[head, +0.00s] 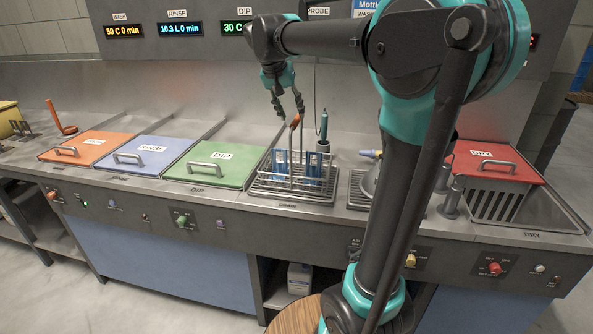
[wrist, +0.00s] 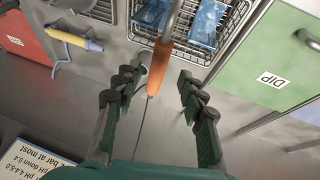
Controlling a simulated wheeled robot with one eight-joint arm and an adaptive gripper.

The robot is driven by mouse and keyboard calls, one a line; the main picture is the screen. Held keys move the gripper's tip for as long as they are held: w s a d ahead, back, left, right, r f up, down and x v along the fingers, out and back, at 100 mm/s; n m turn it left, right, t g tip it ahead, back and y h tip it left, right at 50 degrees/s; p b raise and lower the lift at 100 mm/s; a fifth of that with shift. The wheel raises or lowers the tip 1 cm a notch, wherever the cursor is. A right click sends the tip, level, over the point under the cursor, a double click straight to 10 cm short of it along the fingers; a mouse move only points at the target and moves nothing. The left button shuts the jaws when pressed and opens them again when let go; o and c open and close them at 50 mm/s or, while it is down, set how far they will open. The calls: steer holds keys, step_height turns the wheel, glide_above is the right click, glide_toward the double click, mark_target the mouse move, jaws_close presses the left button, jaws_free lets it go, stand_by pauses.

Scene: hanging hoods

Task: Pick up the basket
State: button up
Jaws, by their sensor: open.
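The wire basket (head: 262,184) stands on the counter in front of the back panel, with several blue packs in it. Its tall handle rises to an orange grip (head: 295,121). In the wrist view the basket's wire rim (wrist: 140,38) is at the top, and the orange grip (wrist: 157,70) lies between my fingers. My gripper (head: 289,108) is open above the basket, its fingertips around the height of the grip. The wrist view shows both fingers (wrist: 159,80) apart, one each side of the grip, with gaps; I see no contact.
Orange (head: 85,148), blue (head: 150,155) and green (head: 212,164) lids lie left of the basket. A red lid (head: 498,163) is at the right. A yellow-and-blue nozzle (wrist: 75,40) lies beside the basket. A probe (head: 323,124) stands behind it.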

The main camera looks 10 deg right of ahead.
mark_target(294, 120)
steer(key=x, duration=0.4)
steer(key=shift+f, duration=0.1)
steer(key=x, duration=0.5)
steer(key=shift+w+d, duration=0.2)
steer(key=shift+w, duration=0.15)
steer(key=shift+c, duration=0.2)
jaws_close()
